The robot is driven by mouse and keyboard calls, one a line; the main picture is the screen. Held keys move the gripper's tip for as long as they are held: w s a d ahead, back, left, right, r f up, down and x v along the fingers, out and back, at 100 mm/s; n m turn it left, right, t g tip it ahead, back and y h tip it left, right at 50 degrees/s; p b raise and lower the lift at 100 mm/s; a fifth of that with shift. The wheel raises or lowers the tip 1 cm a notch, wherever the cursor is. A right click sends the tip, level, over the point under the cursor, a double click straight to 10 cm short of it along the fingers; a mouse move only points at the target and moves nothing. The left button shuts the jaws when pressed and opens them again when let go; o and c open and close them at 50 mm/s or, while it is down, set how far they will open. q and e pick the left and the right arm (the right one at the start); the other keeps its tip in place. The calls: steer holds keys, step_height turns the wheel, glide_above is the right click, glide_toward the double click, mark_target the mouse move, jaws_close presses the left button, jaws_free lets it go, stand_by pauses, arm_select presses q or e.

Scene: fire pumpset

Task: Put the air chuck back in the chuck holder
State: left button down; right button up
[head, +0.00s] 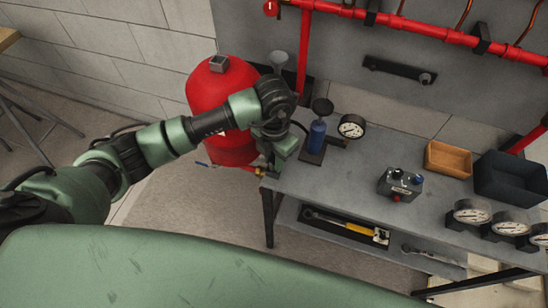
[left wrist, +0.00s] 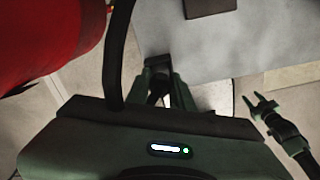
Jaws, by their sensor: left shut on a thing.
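My left gripper (head: 270,166) is at the left end of the grey bench, beside the red tank, with its fingers down. In the left wrist view its fingers (left wrist: 166,92) are closed on a small dark thing, which I take to be the air chuck (left wrist: 157,93). The fingers hide most of it. A black hose (left wrist: 121,50) passes in front of the tank there. A dark wall bracket with a round peg (head: 398,70) may be the chuck holder; I cannot tell for sure. My right gripper (left wrist: 259,105) shows only in the left wrist view, with its fingers spread and empty.
The red tank (head: 205,95) stands left of the bench (head: 345,178). A blue cylinder (head: 317,135) and a gauge (head: 351,126) stand near the bench's left end. A grey box (head: 400,184), wooden tray (head: 448,158), dark bin (head: 510,178) and several gauges are further right.

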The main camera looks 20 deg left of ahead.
arm_select(q)
steer(key=shift+f, duration=0.2)
steer(key=c, duration=1.2)
jaws_free()
steer(key=shift+r, duration=0.1)
steer(key=shift+c, duration=0.2)
steer(key=shift+r, duration=0.1)
steer(key=shift+r, duration=0.2)
step_height(320, 180, up, 11)
steer(key=shift+f+b, duration=0.2)
steer(key=shift+b, duration=0.8)
steer(key=shift+r, duration=0.55)
